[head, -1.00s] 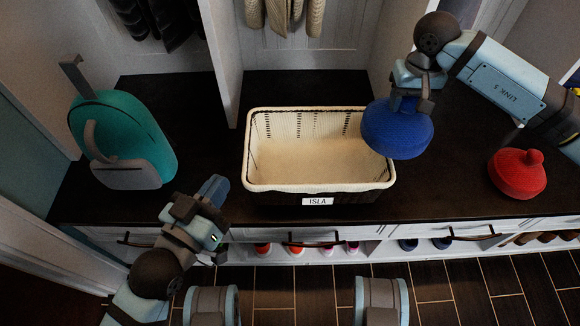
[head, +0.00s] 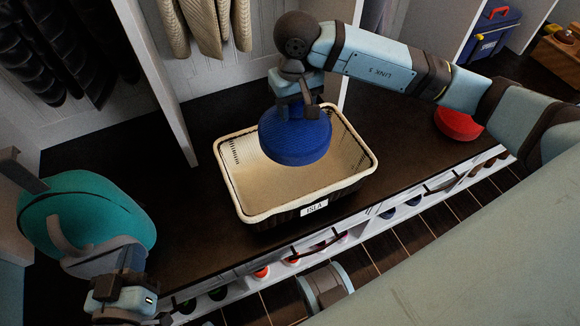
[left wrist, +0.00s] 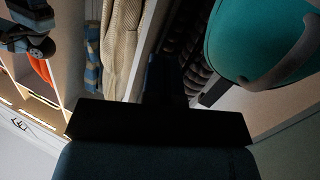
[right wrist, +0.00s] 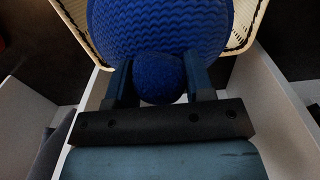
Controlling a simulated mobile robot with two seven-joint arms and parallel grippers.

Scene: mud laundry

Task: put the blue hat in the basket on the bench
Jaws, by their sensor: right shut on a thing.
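The blue hat (head: 296,138) is a knitted beanie with a pompom. My right gripper (head: 297,103) is shut on its pompom; the right wrist view shows the pompom (right wrist: 160,78) between the two fingers. The hat hangs over the cream basket (head: 247,212), which is open at the top and labelled ISLA, on the dark bench (head: 385,165). The hat covers part of the basket's back rim and inside; its exact height above the basket is unclear. My left gripper (head: 131,257) is in front of the teal backpack; its fingers (left wrist: 165,78) look closed together and empty.
The teal backpack (head: 85,210) stands at the left end of the bench. A red hat (head: 458,124) lies on the bench to the right, below my right arm. A divider panel (head: 160,75) rises behind the basket's left side. Shoes sit in cubbies under the bench.

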